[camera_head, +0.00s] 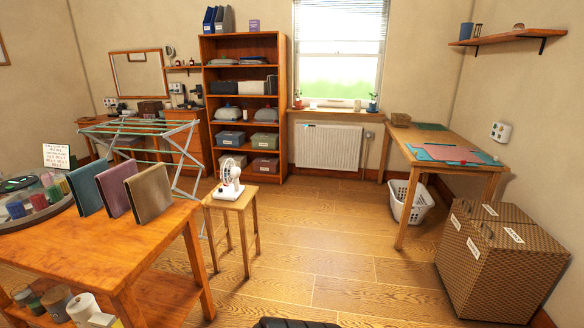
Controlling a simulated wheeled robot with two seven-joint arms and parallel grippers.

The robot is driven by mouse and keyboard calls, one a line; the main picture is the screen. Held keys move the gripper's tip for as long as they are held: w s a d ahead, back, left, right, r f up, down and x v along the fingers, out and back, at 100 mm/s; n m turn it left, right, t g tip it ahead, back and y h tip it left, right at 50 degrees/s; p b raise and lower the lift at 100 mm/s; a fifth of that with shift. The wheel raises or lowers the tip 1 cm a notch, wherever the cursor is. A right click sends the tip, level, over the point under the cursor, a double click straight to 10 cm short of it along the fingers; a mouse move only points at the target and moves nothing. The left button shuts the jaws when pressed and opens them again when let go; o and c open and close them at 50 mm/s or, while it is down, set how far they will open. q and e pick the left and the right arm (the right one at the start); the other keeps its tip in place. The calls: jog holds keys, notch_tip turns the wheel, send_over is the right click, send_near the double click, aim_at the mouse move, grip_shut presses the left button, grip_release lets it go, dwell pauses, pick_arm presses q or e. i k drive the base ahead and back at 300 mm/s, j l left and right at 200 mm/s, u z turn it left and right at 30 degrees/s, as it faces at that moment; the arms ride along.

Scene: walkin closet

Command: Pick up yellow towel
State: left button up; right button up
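I cannot make out a clearly yellow towel in the head view. Three flat cloth-like panels stand upright side by side on the wooden table at the left: a blue-green one (85,189), a mauve one (116,189) and a brownish-olive one (149,193). The olive one is the nearest of them to a yellow tone, but I cannot tell whether it is a towel. Neither of my grippers shows in the view.
The wooden table (105,243) fills the near left. A stool (230,204) with a small white fan (230,182) stands beside it. A drying rack (140,128), a shelf unit (243,100), a laundry basket (410,201) and a wicker chest (490,265) surround open floor.

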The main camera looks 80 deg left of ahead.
aim_at(148, 192)
jog(key=u, duration=4)
